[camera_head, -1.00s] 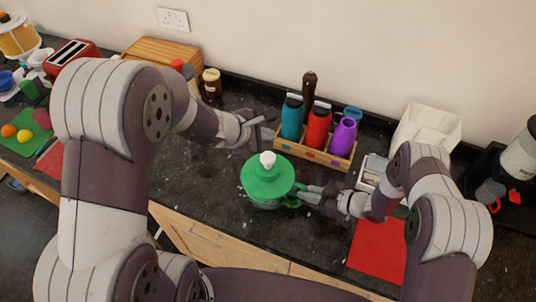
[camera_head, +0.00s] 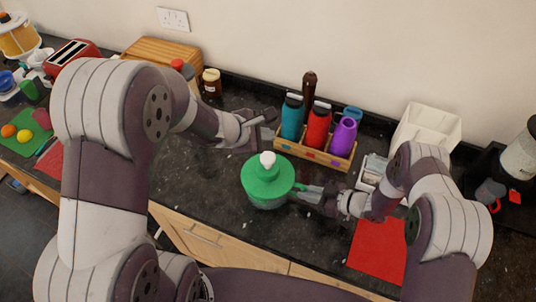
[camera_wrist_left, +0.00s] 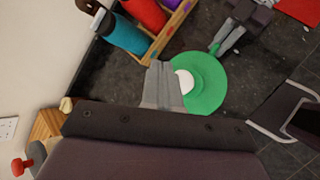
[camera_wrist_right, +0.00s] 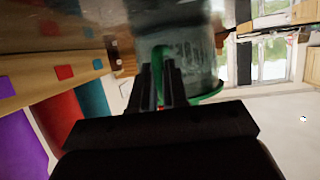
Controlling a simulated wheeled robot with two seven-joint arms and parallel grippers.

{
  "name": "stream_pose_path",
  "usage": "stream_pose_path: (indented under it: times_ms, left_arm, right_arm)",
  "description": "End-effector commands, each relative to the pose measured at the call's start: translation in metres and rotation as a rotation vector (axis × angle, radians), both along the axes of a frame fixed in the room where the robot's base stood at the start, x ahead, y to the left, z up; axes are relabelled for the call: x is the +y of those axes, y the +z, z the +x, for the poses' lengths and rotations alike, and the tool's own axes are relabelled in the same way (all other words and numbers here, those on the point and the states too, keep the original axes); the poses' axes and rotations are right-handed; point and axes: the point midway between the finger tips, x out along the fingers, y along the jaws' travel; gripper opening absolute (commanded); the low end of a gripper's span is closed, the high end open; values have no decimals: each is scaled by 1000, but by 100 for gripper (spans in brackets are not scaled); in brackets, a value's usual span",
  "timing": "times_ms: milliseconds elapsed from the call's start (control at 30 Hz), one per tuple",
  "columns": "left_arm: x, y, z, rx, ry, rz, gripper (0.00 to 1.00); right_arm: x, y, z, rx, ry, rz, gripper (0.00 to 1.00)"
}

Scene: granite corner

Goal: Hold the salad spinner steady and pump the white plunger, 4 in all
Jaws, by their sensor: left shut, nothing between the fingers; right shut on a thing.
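The salad spinner has a round green lid (camera_head: 258,186) over a clear bowl (camera_head: 268,204), upright on the dark counter. Its white plunger (camera_head: 267,159) stands up from the lid's middle. It also shows in the left wrist view (camera_wrist_left: 184,81), partly behind my left fingers. My left gripper (camera_head: 272,116) is shut and empty, above and behind the plunger in the head view; I see no clear contact. My right gripper (camera_head: 301,189) is shut on the spinner's green handle (camera_wrist_right: 160,62), at the bowl's right side. The handle shows between its fingers in the right wrist view.
A wooden caddy (camera_head: 296,150) with several bottles stands behind the spinner. A red mat (camera_head: 378,252) lies at the right, and a white bin (camera_head: 425,132) stands at the back right. The counter left of the spinner is clear.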

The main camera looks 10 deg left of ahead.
Motion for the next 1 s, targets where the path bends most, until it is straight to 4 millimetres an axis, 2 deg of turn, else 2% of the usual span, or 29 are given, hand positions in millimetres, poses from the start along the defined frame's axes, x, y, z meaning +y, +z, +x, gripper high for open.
stream_pose_path:
  times_ms: [67,167,300,667,767,1000]
  left_arm:
    - [0,6,4,-12,-1,2,0]
    - [0,26,7,-34,-18,14,0]
    - [0,41,1,-17,-13,11,0]
    - [0,36,-1,1,0,-1,0]
    - [0,28,-2,3,0,-1,0]
    - [0,-6,-2,3,1,0,0]
  right_arm:
    - [0,0,0,2,1,-1,0]
    - [0,0,0,1,0,-1,0]
    - [0,0,0,1,0,-1,0]
    - [0,0,0,0,0,-1,0]
    - [0,0,0,0,0,-1,0]
    - [0,0,0,0,0,0,0]
